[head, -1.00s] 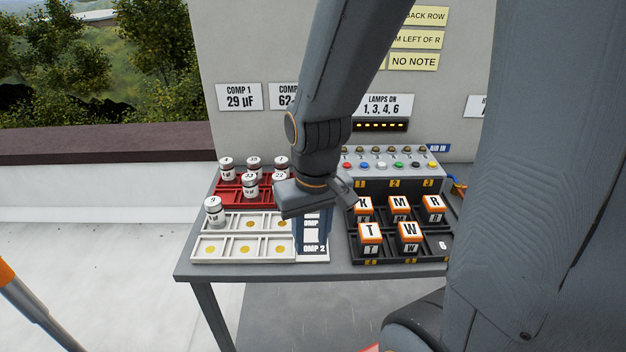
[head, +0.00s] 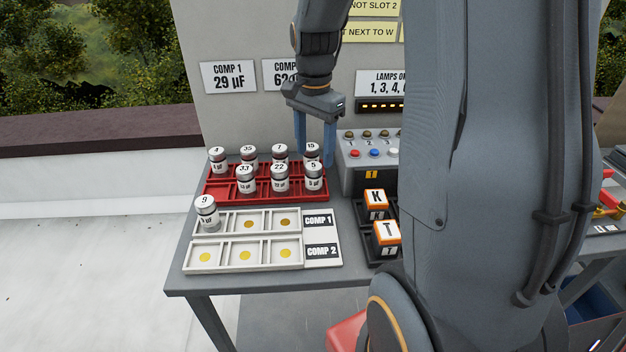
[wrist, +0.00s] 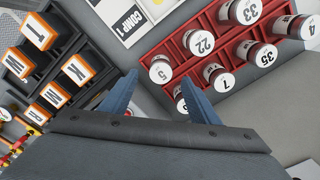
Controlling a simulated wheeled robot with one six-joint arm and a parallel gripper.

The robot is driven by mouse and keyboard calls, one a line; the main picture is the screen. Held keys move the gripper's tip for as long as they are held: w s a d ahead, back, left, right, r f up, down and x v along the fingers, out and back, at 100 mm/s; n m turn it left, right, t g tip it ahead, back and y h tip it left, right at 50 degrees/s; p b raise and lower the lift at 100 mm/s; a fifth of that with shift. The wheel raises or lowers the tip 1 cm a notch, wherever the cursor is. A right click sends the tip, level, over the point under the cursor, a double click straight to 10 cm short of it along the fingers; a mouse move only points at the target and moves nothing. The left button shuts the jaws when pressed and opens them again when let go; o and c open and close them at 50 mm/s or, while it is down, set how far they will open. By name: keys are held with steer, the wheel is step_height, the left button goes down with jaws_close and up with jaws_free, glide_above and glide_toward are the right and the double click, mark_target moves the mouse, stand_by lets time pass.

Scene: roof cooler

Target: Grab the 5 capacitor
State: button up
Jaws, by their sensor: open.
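The 5 capacitor (head: 313,177), a silver can with a white top, stands upright at the right end of the front row in the red rack (head: 222,197). In the wrist view the 5 capacitor (wrist: 160,70) shows between my blue fingers. My gripper (head: 315,158) is open and empty, fingers pointing down, above the rack's right end near the 15 capacitor (head: 311,152). The 5 capacitor is apart from the fingers, nearer the head camera. The 22 capacitor (head: 280,178) stands beside it.
Several other capacitors fill most of the rack. A white tray (head: 300,262) in front holds the 9 capacitor (head: 207,212). A lamp box (head: 365,160) stands close on the right. Orange-topped blocks (head: 386,236) sit in a black rack, partly hidden by my arm.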

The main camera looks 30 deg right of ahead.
mark_target(314, 166)
steer(key=shift+a+f+p, duration=0.1)
steer(key=shift+f+p, duration=0.85)
steer(key=shift+f, duration=2.7)
steer(key=c, duration=1.2)
